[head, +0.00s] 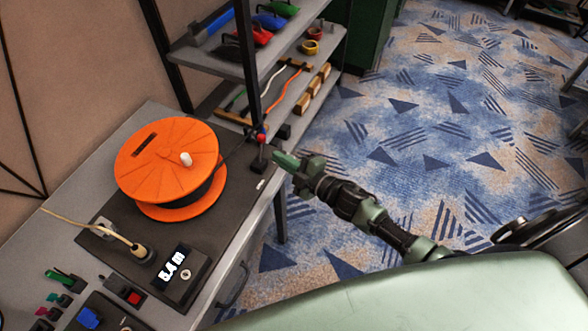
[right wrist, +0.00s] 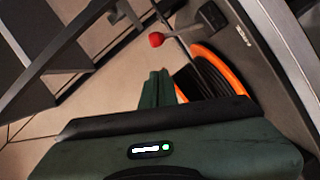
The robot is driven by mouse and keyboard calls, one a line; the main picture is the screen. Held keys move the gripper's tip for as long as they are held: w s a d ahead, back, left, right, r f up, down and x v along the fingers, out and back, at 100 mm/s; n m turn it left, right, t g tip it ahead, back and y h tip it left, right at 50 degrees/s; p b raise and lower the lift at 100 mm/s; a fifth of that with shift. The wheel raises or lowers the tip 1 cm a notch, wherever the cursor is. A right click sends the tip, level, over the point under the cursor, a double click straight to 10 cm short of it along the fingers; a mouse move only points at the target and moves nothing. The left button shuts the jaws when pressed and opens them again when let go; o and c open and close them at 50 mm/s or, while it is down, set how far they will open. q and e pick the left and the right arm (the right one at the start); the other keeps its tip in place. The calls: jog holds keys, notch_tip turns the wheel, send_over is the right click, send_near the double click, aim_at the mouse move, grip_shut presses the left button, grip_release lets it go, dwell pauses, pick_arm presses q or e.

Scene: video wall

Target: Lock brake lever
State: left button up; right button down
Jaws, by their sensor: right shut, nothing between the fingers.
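The brake lever (head: 261,138) has a red ball knob and a black base, and stands at the right edge of the reel station beside the orange cable reel (head: 160,155). In the right wrist view the lever's red knob (right wrist: 156,40) sits on a thin rod just beyond my fingertips. My right gripper (head: 284,160) is shut and empty, just right of the lever and apart from it. Its fingers (right wrist: 157,80) point toward the lever in the wrist view. My left gripper is not in view.
A length display (head: 180,272) reading 5.4 m and a cable plug (head: 140,252) are on the dark base plate. A shelf rack (head: 270,60) with tools and coloured tape stands behind, its dark post close to the lever. Open carpet (head: 430,130) lies to the right.

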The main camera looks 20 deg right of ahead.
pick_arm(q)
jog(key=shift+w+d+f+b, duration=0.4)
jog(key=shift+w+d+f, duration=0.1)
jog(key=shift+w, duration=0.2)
pick_arm(e)
jog(key=v, duration=0.5)
jog(key=shift+s, duration=0.1)
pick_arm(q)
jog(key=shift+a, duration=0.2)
pick_arm(e)
jog(key=shift+a+r, duration=0.1)
